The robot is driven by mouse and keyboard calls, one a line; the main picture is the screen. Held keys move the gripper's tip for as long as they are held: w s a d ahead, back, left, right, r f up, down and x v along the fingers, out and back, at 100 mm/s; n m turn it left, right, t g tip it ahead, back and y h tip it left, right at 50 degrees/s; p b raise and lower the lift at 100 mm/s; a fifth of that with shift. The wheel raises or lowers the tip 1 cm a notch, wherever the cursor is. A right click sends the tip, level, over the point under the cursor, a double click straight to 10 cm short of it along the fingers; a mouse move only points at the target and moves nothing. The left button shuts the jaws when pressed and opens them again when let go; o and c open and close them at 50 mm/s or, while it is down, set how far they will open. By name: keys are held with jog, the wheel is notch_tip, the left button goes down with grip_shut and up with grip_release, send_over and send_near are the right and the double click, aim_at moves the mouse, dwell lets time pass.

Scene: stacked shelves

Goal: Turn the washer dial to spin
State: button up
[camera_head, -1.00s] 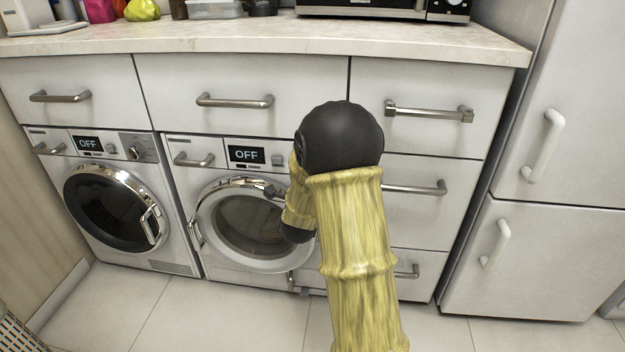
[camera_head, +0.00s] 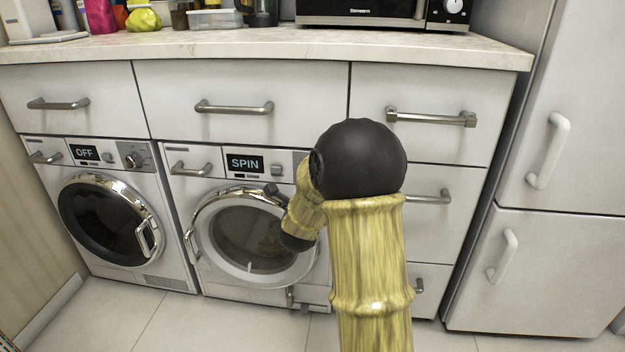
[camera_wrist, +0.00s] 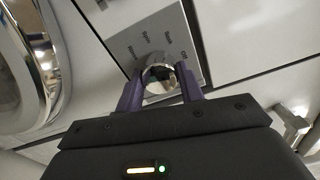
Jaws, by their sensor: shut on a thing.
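The right-hand washer (camera_head: 247,240) has a round glass door and a display (camera_head: 245,163) that reads SPIN. Its dial (camera_wrist: 158,78) is a shiny metal knob on a grey panel with small printed labels, seen in the wrist view. My gripper (camera_wrist: 160,84) has its two purple fingers on either side of the dial and is shut on it. In the head view my arm hides the dial and the gripper's fingertips.
A second machine (camera_head: 112,215) at the left shows OFF. Drawers with metal handles (camera_head: 234,107) run above the machines, under a counter (camera_head: 260,42). A white fridge (camera_head: 560,180) stands at the right.

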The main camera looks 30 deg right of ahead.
jog(key=o, duration=1)
jog(key=b+v, duration=0.6)
jog(key=v, duration=1.1)
jog(key=shift+s+a, duration=0.15)
jog(key=shift+a, duration=0.05)
